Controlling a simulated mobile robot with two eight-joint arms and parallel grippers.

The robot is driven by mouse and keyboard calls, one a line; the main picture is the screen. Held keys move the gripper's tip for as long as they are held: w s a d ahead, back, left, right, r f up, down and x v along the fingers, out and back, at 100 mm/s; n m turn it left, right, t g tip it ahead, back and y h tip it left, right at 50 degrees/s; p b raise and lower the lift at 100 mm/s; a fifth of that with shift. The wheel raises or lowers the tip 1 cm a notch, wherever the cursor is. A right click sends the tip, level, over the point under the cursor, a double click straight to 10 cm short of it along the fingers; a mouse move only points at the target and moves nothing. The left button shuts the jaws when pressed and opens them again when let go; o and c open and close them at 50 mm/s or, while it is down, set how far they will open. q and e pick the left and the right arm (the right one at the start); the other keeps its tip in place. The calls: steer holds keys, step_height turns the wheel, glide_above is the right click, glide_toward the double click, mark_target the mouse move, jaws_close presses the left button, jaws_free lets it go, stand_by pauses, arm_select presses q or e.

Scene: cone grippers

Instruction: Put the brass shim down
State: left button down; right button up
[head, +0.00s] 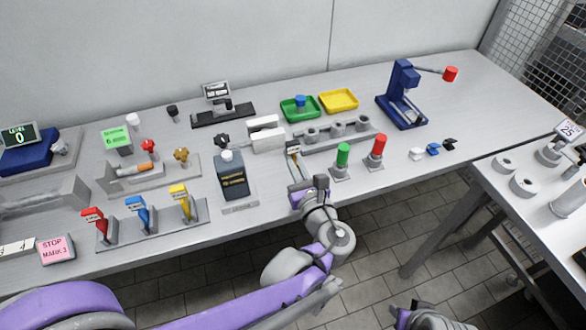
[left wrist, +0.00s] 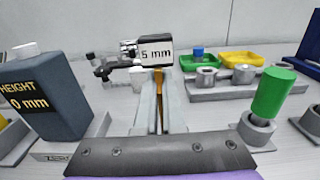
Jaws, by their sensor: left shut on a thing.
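My left gripper (head: 293,151) reaches over the bench just right of a pale block (head: 268,138) in the head view. It is shut on the brass shim, a thin yellow-brown strip. In the left wrist view the shim (left wrist: 158,82) stands upright between the tips of the left gripper (left wrist: 158,105). The fingers hide its lower part. I cannot tell whether the shim touches anything beyond the fingers. My right gripper's fingers do not show.
A dark height block (head: 233,178) stands left of the gripper. Green (head: 343,154) and red (head: 377,150) handled plugs stand to its right. A grey rail with several rings (head: 338,131), green (head: 299,113) and yellow (head: 338,99) trays lie behind. A blue press (head: 403,98) stands farther right.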

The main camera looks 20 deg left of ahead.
arm_select(q)
steer(key=shift+f+b, duration=0.45)
steer(key=shift+f, duration=1.2)
steer(key=shift+f, duration=0.15)
steer(key=c, duration=1)
jaws_free()
steer(key=shift+r, duration=0.3)
steer(key=v, duration=1.2)
steer(key=shift+f+p, duration=0.15)
steer(key=shift+p, duration=0.2)
